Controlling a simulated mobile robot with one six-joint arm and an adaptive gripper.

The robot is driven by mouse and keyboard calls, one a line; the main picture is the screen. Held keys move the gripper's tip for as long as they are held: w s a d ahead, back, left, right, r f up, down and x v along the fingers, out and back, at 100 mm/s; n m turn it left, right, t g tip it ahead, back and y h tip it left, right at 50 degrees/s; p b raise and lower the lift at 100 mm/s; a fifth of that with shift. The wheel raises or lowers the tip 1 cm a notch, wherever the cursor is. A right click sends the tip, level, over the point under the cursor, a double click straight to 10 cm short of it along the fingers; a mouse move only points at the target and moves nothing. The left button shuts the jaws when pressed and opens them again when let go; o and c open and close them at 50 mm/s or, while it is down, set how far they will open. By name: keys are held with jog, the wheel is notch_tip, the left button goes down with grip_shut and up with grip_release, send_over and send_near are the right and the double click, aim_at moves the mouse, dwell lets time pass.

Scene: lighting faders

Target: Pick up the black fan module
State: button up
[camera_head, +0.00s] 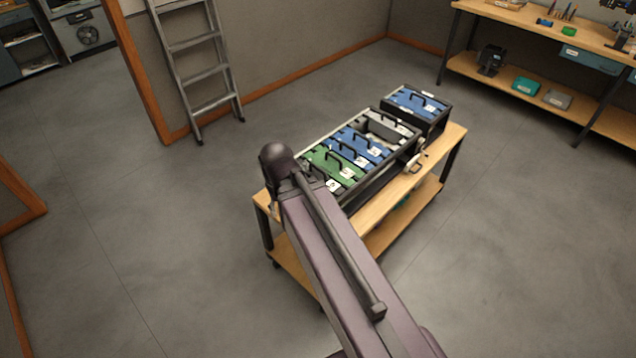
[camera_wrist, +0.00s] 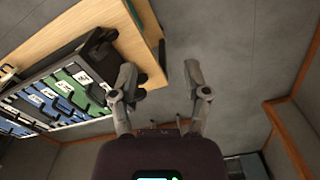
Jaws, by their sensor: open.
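A black block (camera_wrist: 98,45), which may be the black fan module, is at the end of the module rack in the wrist view, beside the green modules. I cannot tell whether it sits in the rack or on the bench top. My gripper (camera_wrist: 160,76) is open and empty, with its left finger overlapping the block's right side in the picture. In the head view my arm covers the near end of the rack, and neither the block nor the fingers can be made out.
The rack (camera_head: 383,182) holds green (camera_head: 331,164) and blue (camera_head: 361,142) modules on a wooden bench (camera_head: 402,190). A second case (camera_head: 415,104) stands behind it. A ladder (camera_head: 197,73) leans on the wall. A workbench (camera_head: 540,22) stands at the back right. The floor around is clear.

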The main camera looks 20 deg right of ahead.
jog(key=m+t+b, duration=0.5)
jog(key=m+b, duration=0.3)
jog(key=m, duration=2.2)
send_near(317, 168)
notch_tip(317, 168, up, 3)
jog(key=s+a, duration=0.2)
jog(key=shift+w+d+f+m, duration=0.15)
jog(key=shift+w+d+m, duration=0.1)
jog(key=shift+d+m, duration=0.5)
jog(key=shift+f, duration=0.1)
jog(key=b+x, duration=0.7)
jog(key=x, duration=0.1)
jog(key=shift+d+b, duration=0.15)
jog(key=shift+b, duration=0.2)
jog(key=shift+w+f, duration=0.1)
jog(key=shift+f, duration=0.1)
